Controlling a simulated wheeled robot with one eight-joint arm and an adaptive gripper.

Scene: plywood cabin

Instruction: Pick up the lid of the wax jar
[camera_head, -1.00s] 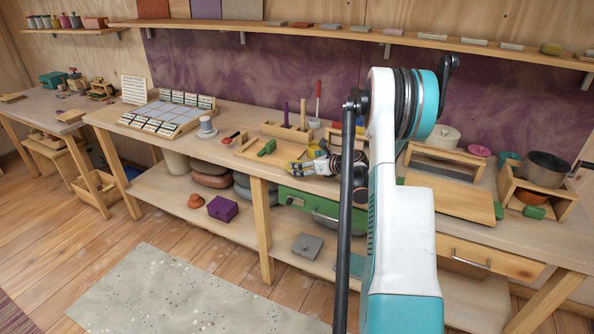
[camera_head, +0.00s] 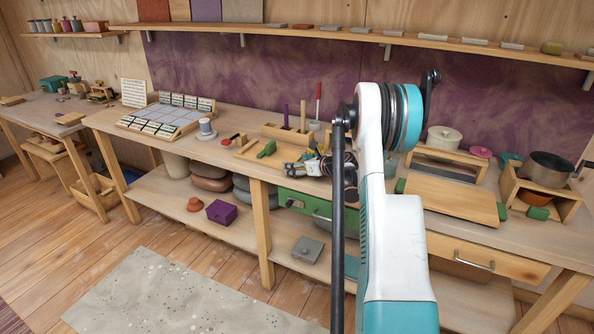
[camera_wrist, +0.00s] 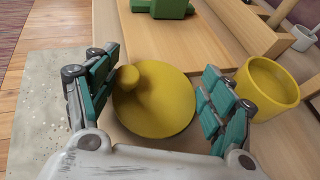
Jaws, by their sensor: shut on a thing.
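The lid of the wax jar is a round yellow disc with a small knob (camera_wrist: 152,100), in the middle of the wrist view. My gripper (camera_wrist: 158,92) has its teal-padded fingers on the lid's left and right edges and is shut on it. The open yellow wax jar (camera_wrist: 268,90) stands to the right of the lid, apart from it, just beyond my right finger. In the head view my gripper (camera_head: 300,168) is over the workbench, and its fingers largely hide the lid.
A green object (camera_wrist: 160,8) lies on wood at the top of the wrist view. Wooden trays and a block with upright tools (camera_head: 287,132) stand behind my gripper. A wooden box with a dark pot (camera_head: 549,165) stands at the right. The bench front (camera_head: 225,152) is mostly clear.

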